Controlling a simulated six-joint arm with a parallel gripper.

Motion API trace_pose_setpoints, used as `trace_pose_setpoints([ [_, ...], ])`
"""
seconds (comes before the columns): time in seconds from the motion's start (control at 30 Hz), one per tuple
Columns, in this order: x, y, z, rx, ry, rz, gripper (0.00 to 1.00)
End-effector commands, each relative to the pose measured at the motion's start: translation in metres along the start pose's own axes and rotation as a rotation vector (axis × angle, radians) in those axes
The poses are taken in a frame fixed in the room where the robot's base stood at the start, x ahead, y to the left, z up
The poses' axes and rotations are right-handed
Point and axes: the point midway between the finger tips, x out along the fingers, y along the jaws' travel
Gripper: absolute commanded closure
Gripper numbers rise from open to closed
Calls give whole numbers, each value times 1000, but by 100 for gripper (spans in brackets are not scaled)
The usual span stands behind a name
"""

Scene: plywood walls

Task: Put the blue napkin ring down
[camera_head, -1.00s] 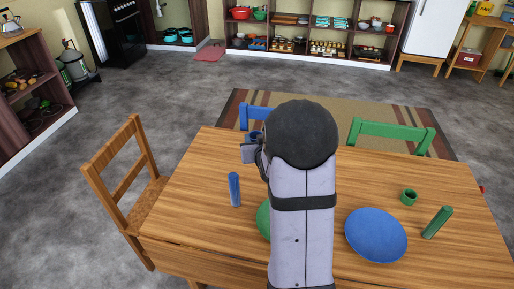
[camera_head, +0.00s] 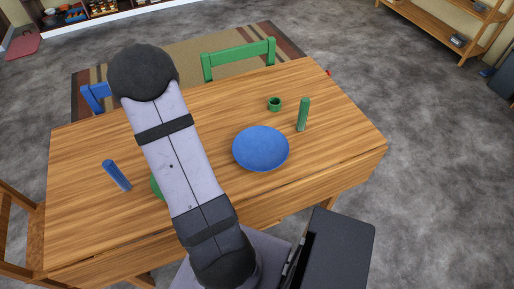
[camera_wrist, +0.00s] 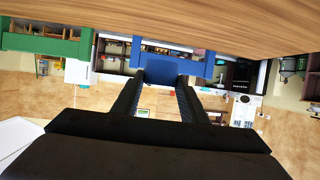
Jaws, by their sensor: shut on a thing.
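My gripper (camera_wrist: 160,80) shows in the wrist view, its two dark fingers shut on the blue napkin ring (camera_wrist: 160,69). The ring sits between the fingertips, with the similarly blue chair behind it, so its outline is hard to separate. In the head view my arm hides the gripper and the ring. The wooden table (camera_head: 225,105) lies below my arm; it shows along the top of the upside-down wrist view (camera_wrist: 200,15), apart from the ring.
On the table are a blue plate (camera_head: 261,149), a green napkin ring (camera_head: 275,104), a green cylinder (camera_head: 303,115), a blue cylinder (camera_head: 117,175) and a partly hidden green item (camera_head: 156,187). A green chair (camera_head: 238,60) and a blue chair (camera_head: 96,97) stand behind.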

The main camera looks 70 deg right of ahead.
Motion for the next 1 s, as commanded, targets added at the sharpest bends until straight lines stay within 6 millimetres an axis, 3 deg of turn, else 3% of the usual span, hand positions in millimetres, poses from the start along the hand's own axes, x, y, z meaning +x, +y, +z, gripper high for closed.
trace_pose_setpoints([
  [0.1,-6,41,24,64,-4,158,83],
  [0.37,-36,124,60,214,0,522,83],
  [0.6,-92,192,83,358,4,864,83],
  [0.8,-148,231,92,457,4,1098,83],
  [1.0,-179,249,87,502,5,1204,83],
])
